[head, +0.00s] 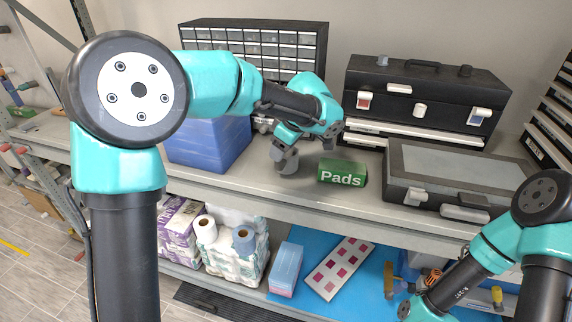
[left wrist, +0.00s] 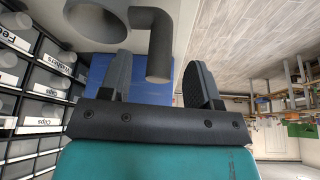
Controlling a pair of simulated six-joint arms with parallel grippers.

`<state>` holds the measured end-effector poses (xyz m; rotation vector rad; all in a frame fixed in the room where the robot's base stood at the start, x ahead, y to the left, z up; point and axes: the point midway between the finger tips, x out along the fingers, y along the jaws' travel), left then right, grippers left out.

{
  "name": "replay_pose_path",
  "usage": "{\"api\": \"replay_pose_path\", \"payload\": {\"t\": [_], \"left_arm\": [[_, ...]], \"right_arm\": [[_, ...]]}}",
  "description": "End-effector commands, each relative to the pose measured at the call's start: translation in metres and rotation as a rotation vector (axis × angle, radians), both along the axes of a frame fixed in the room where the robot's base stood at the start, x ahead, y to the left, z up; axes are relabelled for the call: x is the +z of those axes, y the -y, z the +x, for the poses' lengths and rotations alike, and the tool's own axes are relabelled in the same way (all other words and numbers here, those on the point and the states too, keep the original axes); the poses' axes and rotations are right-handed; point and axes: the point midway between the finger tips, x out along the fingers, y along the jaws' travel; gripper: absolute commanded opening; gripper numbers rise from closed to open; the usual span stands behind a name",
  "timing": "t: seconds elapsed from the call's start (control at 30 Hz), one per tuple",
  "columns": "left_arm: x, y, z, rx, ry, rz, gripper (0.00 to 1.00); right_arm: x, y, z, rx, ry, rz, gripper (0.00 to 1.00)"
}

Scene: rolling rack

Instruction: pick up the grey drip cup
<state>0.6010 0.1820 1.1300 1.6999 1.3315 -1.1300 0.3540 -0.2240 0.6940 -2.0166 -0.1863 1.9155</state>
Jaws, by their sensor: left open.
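The grey drip cup (head: 287,162) stands on the upper shelf in the head view, just under my left gripper (head: 277,142). In the left wrist view the cup's round body (left wrist: 97,14) is cut off by the top edge. Its bent grey handle (left wrist: 156,45) reaches down between the two fingers of my left gripper (left wrist: 158,78). The fingers are open, with space showing on both sides of the handle. The wrist partly hides the cup in the head view. My right arm shows at the lower right of the head view, but its gripper is not seen.
Behind are a drawer cabinet (head: 250,35) and a black toolbox (head: 427,100). A grey case (head: 455,170) lies at right. The shelf's front edge (head: 310,205) is close.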

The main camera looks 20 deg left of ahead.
Motion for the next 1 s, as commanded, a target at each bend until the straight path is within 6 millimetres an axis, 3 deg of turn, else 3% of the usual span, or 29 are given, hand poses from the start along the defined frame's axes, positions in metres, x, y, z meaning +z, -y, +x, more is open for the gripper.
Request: {"api": "replay_pose_path", "payload": {"t": [0.23,0.73,1.0], "left_arm": [[-0.027,-0.013,0.003,0.001,-0.002,0.000,0.57],[-0.029,-0.013,0.003,0.000,0.000,-0.001,0.57],[-0.029,-0.013,0.003,0.000,0.000,0.000,0.33]], "right_arm": [[0.000,0.000,0.000,0.000,0.000,0.000,0.43],[0.000,0.000,0.000,0.000,0.000,0.000,0.43],[0.000,0.000,0.000,0.000,0.000,0.000,0.43]]}}
